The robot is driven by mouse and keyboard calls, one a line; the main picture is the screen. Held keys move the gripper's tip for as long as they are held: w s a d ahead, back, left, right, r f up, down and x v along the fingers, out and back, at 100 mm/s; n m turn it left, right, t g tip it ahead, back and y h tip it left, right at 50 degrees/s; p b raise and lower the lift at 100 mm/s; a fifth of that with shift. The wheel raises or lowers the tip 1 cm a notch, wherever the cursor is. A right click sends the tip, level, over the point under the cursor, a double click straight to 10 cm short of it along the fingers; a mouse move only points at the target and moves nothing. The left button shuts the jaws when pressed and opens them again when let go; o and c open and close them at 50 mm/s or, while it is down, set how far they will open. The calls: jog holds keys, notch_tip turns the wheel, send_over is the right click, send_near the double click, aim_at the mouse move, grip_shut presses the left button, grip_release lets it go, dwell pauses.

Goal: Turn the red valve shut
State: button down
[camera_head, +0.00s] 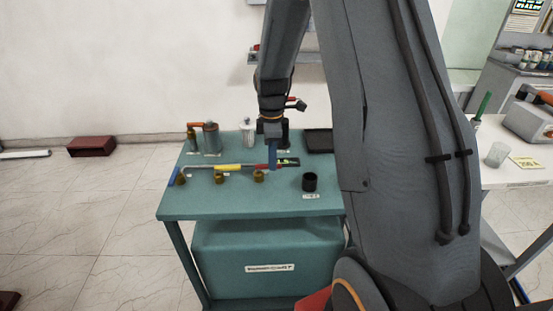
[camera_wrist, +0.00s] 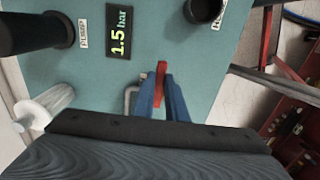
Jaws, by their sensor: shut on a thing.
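The red valve's handle (camera_wrist: 161,75) stands between the blue fingertips of my gripper (camera_wrist: 160,92) in the wrist view. My gripper is shut on this red handle. In the head view my gripper (camera_head: 272,148) reaches down to the pipe on the teal table, and a little of the red handle (camera_head: 261,166) shows beside its fingers. A yellow valve handle (camera_head: 227,168) lies along the pipe to the left, and a blue valve handle (camera_head: 173,177) is at the pipe's left end. Most of the red valve's body is hidden by my fingers.
A dark display (camera_wrist: 118,30) reads 1.5 bar. A black cup (camera_head: 309,182) stands right of my gripper on the teal table (camera_head: 240,206). A white canister (camera_head: 248,132) and a grey canister with an orange handle (camera_head: 212,138) stand at the back. The table's front is clear.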

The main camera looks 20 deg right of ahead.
jog(key=shift+w+a, duration=0.1)
jog(key=shift+w, duration=0.05)
jog(key=c, duration=1.8)
grip_release()
jog(key=shift+o, duration=0.2)
jog(key=shift+r, duration=0.15)
notch_tip(320, 180, up, 8)
jog(key=b, duration=0.2)
jog(key=shift+f, duration=0.2)
jog(key=s+a+f+m, duration=0.1)
jog(key=s+a+m, duration=0.2)
jog(key=s, duration=0.3)
jog(key=s+a+f+m+t, duration=0.1)
jog(key=s+a+m, duration=0.2)
jog(key=s+m, duration=0.3)
jog(key=s+a+f+m, duration=0.1)
jog(key=s+a+m, duration=0.2)
jog(key=s, duration=0.4)
jog(key=shift+s+a+m, duration=0.2)
jog(key=shift+s+m, duration=0.1)
jog(key=shift+m, duration=0.6)
